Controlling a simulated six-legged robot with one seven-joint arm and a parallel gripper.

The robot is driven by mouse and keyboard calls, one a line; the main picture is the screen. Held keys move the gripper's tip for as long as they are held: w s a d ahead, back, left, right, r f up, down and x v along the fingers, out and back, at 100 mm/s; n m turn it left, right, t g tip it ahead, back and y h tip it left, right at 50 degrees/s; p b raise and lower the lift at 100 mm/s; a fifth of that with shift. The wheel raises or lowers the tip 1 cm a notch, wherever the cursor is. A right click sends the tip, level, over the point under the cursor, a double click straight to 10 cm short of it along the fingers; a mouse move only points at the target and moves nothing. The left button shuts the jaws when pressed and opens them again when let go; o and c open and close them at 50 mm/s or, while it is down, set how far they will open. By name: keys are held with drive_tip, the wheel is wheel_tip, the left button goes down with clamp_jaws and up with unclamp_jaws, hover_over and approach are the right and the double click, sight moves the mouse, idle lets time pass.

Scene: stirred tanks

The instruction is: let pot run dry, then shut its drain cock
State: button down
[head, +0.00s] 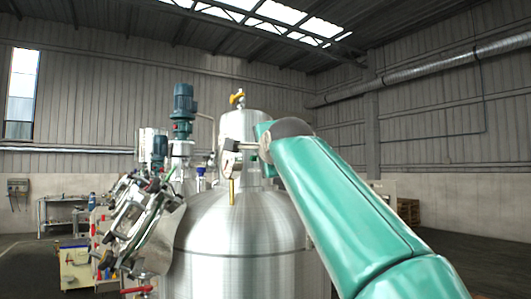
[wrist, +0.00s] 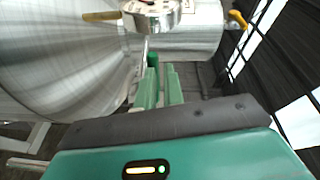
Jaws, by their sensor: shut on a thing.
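The pot (head: 240,123) is a small steel vessel standing above the big tank in the head view; it also shows at the top of the wrist view (wrist: 200,35). Its drain cock (head: 231,162) has a steel body on the pot's near side, with a brass spout (head: 231,191) pointing down. The cock's body (wrist: 152,12) and spout also show in the wrist view. My gripper (wrist: 162,75) is shut on the cock's green-ended lever (wrist: 153,61). The pot's inside is hidden, and I see no clear stream below the spout.
A large domed steel tank (head: 240,230) stands just below the spout. A yellow-handled valve (head: 238,98) tops the pot. At left are a tilted cluster of fittings (head: 135,215) and a blue-green motor (head: 183,100). Open floor lies at right, beyond my arm.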

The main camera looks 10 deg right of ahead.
drive_tip(key=shift+w+a+f+y, duration=0.2)
drive_tip(key=shift+a+f+y, duration=0.15)
drive_tip(key=shift+a, duration=0.3)
drive_tip(key=s+d+r, duration=0.1)
drive_tip(key=s, duration=0.9)
drive_tip(key=s+d+r, duration=0.1)
drive_tip(key=s+r, duration=0.1)
drive_tip(key=s, duration=0.8)
drive_tip(key=shift+d+r, duration=0.15)
drive_tip(key=shift+d, duration=0.2)
drive_tip(key=shift+s+d, duration=0.1)
